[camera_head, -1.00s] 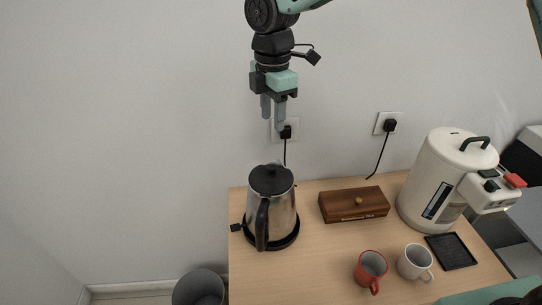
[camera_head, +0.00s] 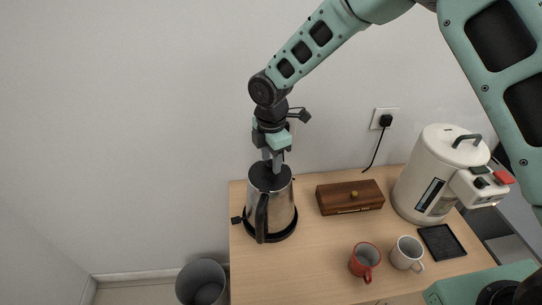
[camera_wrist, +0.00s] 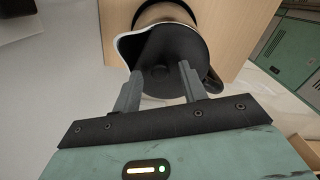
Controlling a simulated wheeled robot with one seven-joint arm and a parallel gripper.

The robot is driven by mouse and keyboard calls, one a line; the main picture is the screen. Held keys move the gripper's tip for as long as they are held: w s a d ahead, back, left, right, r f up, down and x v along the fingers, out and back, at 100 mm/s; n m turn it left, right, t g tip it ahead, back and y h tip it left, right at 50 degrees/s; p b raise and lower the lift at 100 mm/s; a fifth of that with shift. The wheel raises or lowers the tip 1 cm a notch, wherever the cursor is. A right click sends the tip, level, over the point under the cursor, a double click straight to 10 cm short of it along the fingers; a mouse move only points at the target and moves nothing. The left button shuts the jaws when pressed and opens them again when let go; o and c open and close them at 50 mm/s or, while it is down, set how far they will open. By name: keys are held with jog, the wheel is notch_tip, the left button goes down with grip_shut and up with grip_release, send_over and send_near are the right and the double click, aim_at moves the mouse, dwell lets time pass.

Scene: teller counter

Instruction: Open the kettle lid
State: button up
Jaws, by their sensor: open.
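The kettle (camera_head: 282,205) is steel with a black lid (camera_head: 262,177) and a black handle, and stands upright on its black base at the counter's left end. The lid is shut. In the wrist view, the dark lid (camera_wrist: 165,52) and the pouring spout's pale rim show beyond my fingers. My gripper (camera_head: 272,163) points down just above the lid, at its far side in the head view. My gripper (camera_wrist: 157,82) is open, its two grey fingers apart over the lid with nothing held between them. Whether the fingertips touch the lid is unclear.
A wooden box (camera_head: 349,197) stands right of the kettle, with a red mug (camera_head: 364,262) and a white mug (camera_head: 406,252) in front. A large white water boiler (camera_head: 437,175) and a black tray (camera_head: 441,242) are further right. A wall is behind; a bin (camera_head: 202,284) stands on the floor.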

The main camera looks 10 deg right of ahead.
grip_shut()
